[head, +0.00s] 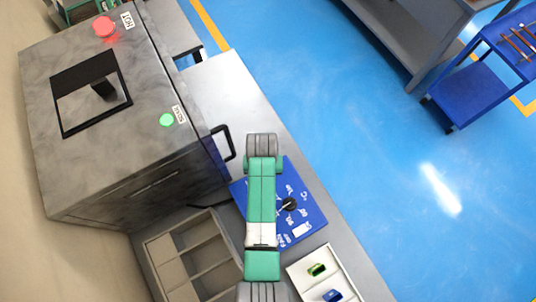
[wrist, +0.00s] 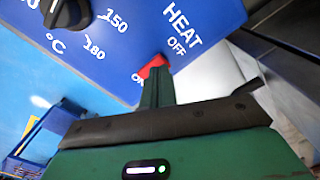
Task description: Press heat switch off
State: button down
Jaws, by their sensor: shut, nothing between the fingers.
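The heat switch (wrist: 152,66) is a small red rocker on the blue control panel (wrist: 215,14), between the white words OFF and ON under HEAT in the wrist view. My gripper (wrist: 156,75) is shut and empty. Its green fingertips overlap the switch's lower edge, on the ON side; I cannot tell whether they touch it. The fingers hide part of the switch and of the ON label. In the head view the panel (head: 310,211) lies partly behind my arm, and I cannot make out the switch or fingertips there.
A black temperature dial (wrist: 66,12) sits near the switch. A grey oven (head: 90,160) with a red HOT lamp (head: 104,27) and a green lamp (head: 166,120) stands left. A white tray (head: 315,257) and grey compartment tray (head: 190,262) flank my arm.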

jog(key=shift+f+b, duration=0.55)
jog(key=shift+f, duration=0.3)
jog(key=shift+r, duration=0.1)
notch_tip(320, 180, up, 7)
jog(key=p, duration=0.7)
jog(key=shift+r, duration=0.1)
dwell(0.3)
